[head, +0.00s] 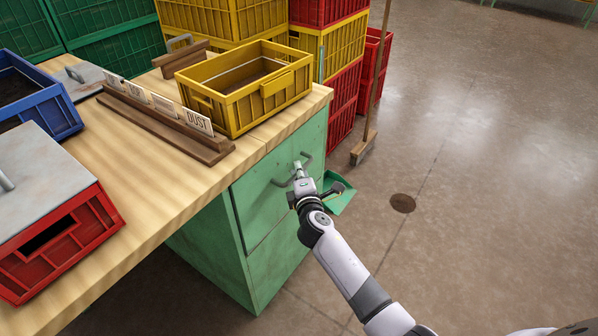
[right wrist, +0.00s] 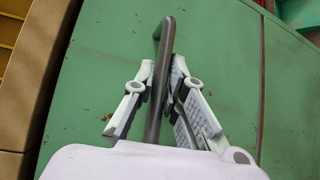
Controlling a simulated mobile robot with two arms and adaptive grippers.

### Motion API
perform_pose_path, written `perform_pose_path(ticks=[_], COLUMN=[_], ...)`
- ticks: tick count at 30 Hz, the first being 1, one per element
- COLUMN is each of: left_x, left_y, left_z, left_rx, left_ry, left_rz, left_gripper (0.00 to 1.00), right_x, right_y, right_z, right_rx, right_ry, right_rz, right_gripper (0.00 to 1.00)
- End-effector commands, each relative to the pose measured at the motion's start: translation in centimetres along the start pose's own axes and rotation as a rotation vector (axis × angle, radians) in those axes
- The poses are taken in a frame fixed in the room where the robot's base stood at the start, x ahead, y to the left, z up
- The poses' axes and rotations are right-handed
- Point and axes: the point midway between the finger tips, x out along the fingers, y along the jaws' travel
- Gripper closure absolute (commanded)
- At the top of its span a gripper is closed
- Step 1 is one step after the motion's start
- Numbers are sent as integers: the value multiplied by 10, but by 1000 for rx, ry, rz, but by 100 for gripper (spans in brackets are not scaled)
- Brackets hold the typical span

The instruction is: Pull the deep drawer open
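The green drawer cabinet (head: 240,235) stands under the wooden worktop. Its upper drawer front (head: 259,205) looks flush with the cabinet, and a seam parts it from a front below. A dark bar handle (head: 306,158) sticks out from the upper front. My right gripper (head: 299,168) is at this handle. In the right wrist view the two fingers (right wrist: 163,75) lie one on each side of the handle bar (right wrist: 167,38) and look closed on it. The drawer's inside is hidden. My left gripper is not in view.
A yellow crate (head: 223,101), a wooden label holder (head: 165,130), a red crate (head: 83,240) and a blue crate (head: 57,112) stand on the worktop (head: 165,195). A broom (head: 371,125) and a green dustpan (head: 341,199) are beyond the cabinet. The floor at right is clear.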

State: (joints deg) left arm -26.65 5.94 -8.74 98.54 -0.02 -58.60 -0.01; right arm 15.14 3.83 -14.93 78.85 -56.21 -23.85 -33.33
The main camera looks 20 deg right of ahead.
Motion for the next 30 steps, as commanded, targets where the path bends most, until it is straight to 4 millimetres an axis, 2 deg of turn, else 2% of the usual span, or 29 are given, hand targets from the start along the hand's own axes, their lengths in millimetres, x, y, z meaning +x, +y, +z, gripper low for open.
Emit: perform_pose_path(ticks=[4, 30], left_x=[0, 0], left_y=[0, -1], left_z=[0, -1], left_rx=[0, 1], left_ry=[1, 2], left_rz=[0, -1], left_gripper=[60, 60], right_x=[0, -2], right_y=[0, -2], right_z=[0, 2], right_rx=[0, -3], right_ry=[0, 0], right_rz=[0, -2], right_gripper=[100, 100])
